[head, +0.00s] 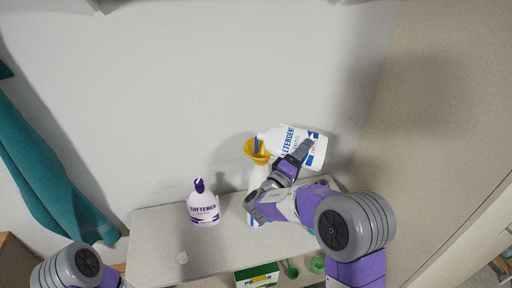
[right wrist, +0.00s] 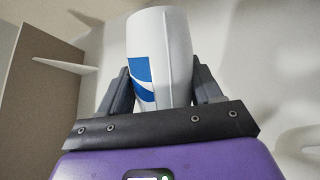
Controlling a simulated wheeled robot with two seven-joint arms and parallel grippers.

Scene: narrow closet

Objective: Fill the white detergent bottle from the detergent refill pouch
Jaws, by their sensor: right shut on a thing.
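The detergent refill pouch (head: 316,151), white with blue marks and lettering, is tilted almost on its side above the shelf. My right gripper (head: 300,152) is shut on it; in the right wrist view the pouch (right wrist: 162,55) sits between both fingers. The pouch's narrow end points left, over or at the rim of a yellow funnel (head: 256,153). Whether liquid flows cannot be seen. The funnel stands in the top of the white detergent bottle (head: 256,180), upright on the shelf and partly hidden behind my right arm. My left gripper is out of view; only part of the left arm shows.
A white softener bottle (head: 203,208) with a purple cap stands left on the shelf (head: 155,226). A small white cap (head: 182,258) lies near the front edge. Below are a green box (head: 257,277) and green items (head: 318,263). A teal cloth (head: 45,175) hangs left; a wall (head: 430,120) closes the right.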

